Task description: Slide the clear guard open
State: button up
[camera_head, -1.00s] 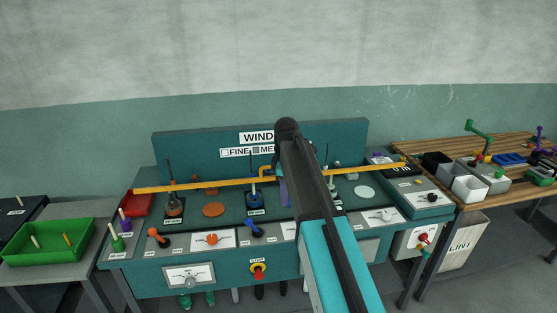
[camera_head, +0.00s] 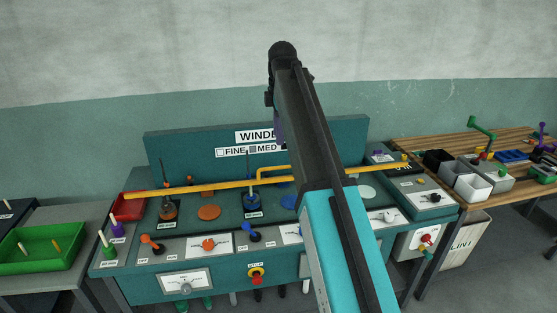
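A yellow bar (camera_head: 190,189) runs across the teal console, with a raised yellow handle (camera_head: 272,168) near its middle. I cannot make out a clear panel at the bar; the guard's own surface is not distinct. My arm crosses the middle of the view and hides part of the bar and console. A small purple part at my gripper (camera_head: 279,130) shows beside the dark arm link, in front of the sign board and above the handle, apart from it in the picture. The fingers are mostly hidden, so their opening does not show.
The console (camera_head: 140,278) carries orange and blue knobs, discs and upright pegs. Behind it stands a sign board (camera_head: 190,143). A wooden bench (camera_head: 410,149) with small bins is at right.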

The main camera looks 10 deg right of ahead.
aim_at(277, 169)
jog(key=shift+s+a+r, duration=0.1)
jog(key=shift+r, duration=0.25)
jog(key=shift+f, duration=0.15)
jog(key=shift+f, duration=0.15)
jog(key=shift+w+f+p, duration=0.45)
jog(key=shift+f+p, duration=0.15)
jog(key=shift+f, duration=1.6)
jog(key=shift+w+f+p, duration=0.5)
jog(key=shift+f+p, duration=0.05)
jog(key=shift+f, duration=1.6)
jog(key=shift+w+f+p, duration=0.45)
jog(key=shift+f+p, duration=0.15)
jog(key=shift+f, duration=1.6)
grip_shut()
